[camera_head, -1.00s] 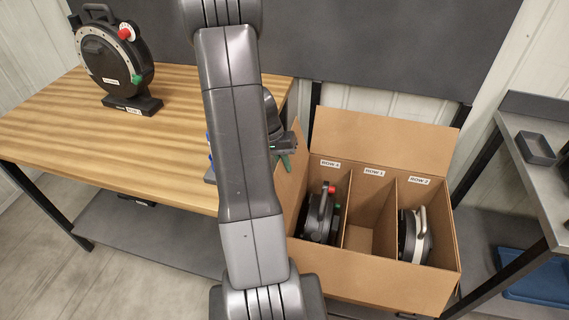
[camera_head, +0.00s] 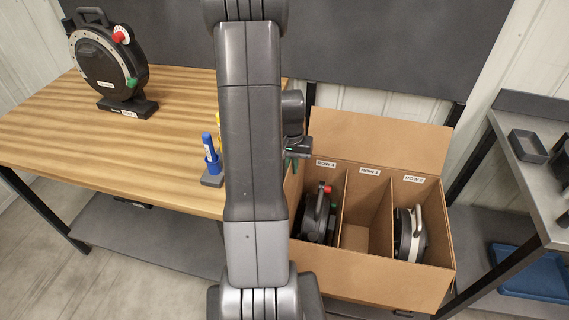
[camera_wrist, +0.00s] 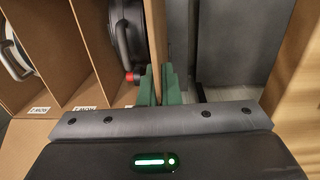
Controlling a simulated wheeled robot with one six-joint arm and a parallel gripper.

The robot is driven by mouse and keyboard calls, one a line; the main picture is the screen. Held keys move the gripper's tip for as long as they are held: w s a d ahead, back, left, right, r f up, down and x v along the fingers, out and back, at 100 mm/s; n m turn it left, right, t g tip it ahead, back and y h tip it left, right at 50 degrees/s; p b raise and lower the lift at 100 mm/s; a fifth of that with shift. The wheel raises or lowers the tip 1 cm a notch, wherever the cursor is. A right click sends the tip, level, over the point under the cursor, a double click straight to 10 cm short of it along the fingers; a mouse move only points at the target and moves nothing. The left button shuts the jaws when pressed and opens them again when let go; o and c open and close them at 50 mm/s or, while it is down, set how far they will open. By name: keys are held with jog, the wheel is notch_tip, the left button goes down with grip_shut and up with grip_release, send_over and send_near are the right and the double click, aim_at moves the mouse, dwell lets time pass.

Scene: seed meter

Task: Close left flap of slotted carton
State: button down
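The slotted carton (camera_head: 375,275) stands open on the right, with three labelled compartments. Its left flap (camera_head: 292,185) stands up near my arm and is mostly hidden behind it in the head view. In the wrist view the left flap (camera_wrist: 157,35) shows edge-on as a thin tan panel. My gripper's green fingertips (camera_wrist: 160,85) sit one on each side of this panel, close against it. In the head view my gripper (camera_head: 293,152) is at the carton's left side, partly behind my arm. The back flap (camera_head: 375,138) is raised.
Two seed meters sit in the carton: a black one (camera_head: 316,215) at left and a pale-rimmed one (camera_head: 405,232) at right. The middle compartment is empty. A wooden table (camera_head: 110,160) stands left, holding a large meter (camera_head: 108,65) and a blue item (camera_head: 211,155). A grey bench (camera_head: 545,180) stands right.

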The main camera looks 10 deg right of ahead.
jog(key=s+d+f+t+y+b, duration=0.3)
jog(key=s+d+f+y+b, duration=0.1)
jog(key=d+y+b, duration=0.5)
jog(key=s+d+f+t+y+b, duration=0.1)
jog(key=d+f+b, duration=0.3)
jog(key=f+b, duration=0.4)
notch_tip(320, 180, down, 3)
jog(key=shift+s+d+t+y+b, duration=0.4)
jog(key=shift+s+y, duration=0.15)
jog(key=shift+y, duration=0.25)
jog(key=shift+f, duration=0.1)
jog(key=c, duration=1.6)
grip_release()
jog(key=shift+a, duration=0.1)
jog(key=shift+c, duration=0.2)
jog(key=shift+a, duration=0.1)
